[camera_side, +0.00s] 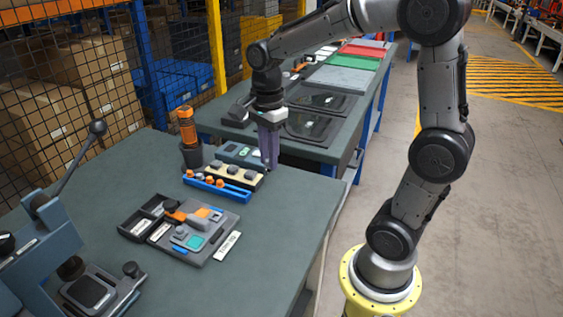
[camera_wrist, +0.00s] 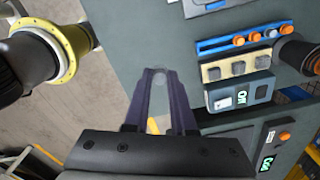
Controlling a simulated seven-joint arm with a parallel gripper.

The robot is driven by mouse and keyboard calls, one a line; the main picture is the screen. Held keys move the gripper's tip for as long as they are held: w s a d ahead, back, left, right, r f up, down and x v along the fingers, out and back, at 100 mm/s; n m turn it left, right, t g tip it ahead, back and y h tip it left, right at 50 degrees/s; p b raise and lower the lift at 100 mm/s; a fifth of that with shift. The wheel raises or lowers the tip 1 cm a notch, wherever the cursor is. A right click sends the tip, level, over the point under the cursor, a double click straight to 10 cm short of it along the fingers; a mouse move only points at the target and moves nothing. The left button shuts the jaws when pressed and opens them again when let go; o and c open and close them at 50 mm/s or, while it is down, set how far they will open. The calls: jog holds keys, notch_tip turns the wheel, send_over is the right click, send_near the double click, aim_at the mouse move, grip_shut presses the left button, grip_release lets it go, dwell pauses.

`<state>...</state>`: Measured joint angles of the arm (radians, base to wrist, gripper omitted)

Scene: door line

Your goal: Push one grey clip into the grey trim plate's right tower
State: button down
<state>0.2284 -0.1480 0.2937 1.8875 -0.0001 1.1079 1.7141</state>
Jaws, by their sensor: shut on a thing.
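My gripper (camera_side: 270,165) has long purple fingers pointing down, over the table near the right end of the cream rack. In the wrist view its fingertips (camera_wrist: 158,74) are close together on a small grey clip (camera_wrist: 159,71), mostly hidden between them. More grey clips (camera_wrist: 238,67) sit in a row on the cream rack (camera_side: 240,181), which also shows in the wrist view (camera_wrist: 224,69). A grey plate assembly with coloured pieces (camera_side: 217,240) lies nearer the side camera, well apart from the gripper. I cannot make out which part is the right tower.
A blue rack (camera_side: 220,191) with orange pieces lies alongside the cream rack. A dark cup with an orange-handled tool (camera_side: 188,133) stands behind. A lever press (camera_side: 45,230) stands at the left. The table's right part is clear.

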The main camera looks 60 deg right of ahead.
jog(key=w+a+f, duration=0.2)
jog(key=w+a, duration=0.2)
jog(key=w, duration=0.4)
jog(key=n, duration=0.1)
send_near(216, 218)
jog(key=shift+f, duration=1.8)
jog(key=shift+f, duration=1.35)
dwell(0.6)
jog(key=c, duration=0.7)
grip_release()
notch_tip(216, 218, up, 14)
jog(key=shift+f, duration=0.1)
